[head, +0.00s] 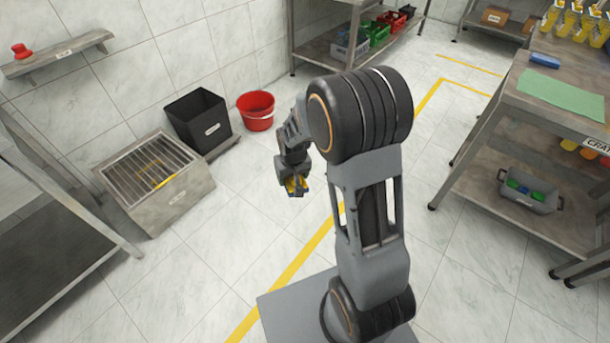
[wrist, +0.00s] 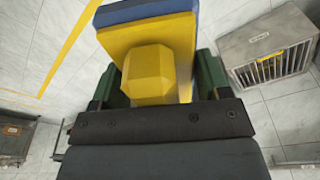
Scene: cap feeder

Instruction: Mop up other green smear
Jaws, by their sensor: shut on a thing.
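My gripper (head: 293,188) is shut on a yellow block-like tool (wrist: 155,45) with a faceted yellow knob and a blue layer along its far edge. The green finger pads show on either side of the tool in the wrist view. In the head view the gripper hangs over the tiled floor left of my arm, and only a bit of yellow shows in it. I cannot make out a green smear in either view; my arm hides part of the floor.
A grated metal box (head: 165,200), a black bin (head: 197,120) and a red bucket (head: 256,112) stand at the left. A workbench (head: 515,90) at the right holds a green mat (head: 562,93) and a blue block (head: 545,60). A grey crate (head: 528,198) sits below. The floor around the gripper is clear.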

